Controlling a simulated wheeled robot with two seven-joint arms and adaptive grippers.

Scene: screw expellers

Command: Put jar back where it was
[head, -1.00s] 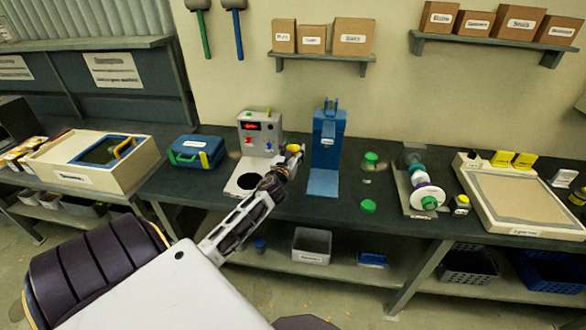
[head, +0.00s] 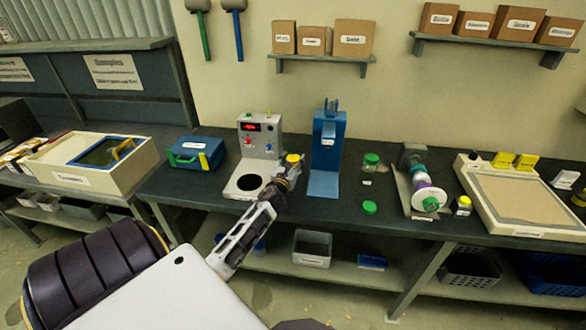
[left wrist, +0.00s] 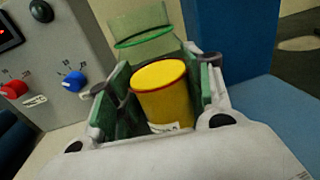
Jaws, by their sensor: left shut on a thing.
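My left gripper (head: 290,170) is shut on a jar with a yellow top (head: 293,158), between the grey machine and the blue stand. The left wrist view shows the jar (left wrist: 163,92) as a yellow cylinder with a pale label low down, between the two green-padded fingers (left wrist: 160,95). A clear green-tinted cylinder (left wrist: 140,35) shows just beyond it; I cannot tell whether they touch. The jar's bottom is hidden by the gripper. A clear jar with a green lid (head: 371,160) stands on the counter to the right. My right gripper is not in view.
The grey machine (head: 260,140) with a red display stands left of the gripper, the blue stand (head: 327,150) right. A loose green lid (head: 369,208) lies on the counter. A small yellow-lidded jar (head: 464,203) stands by a tray (head: 520,205) at right. Counter is bare around the green lid.

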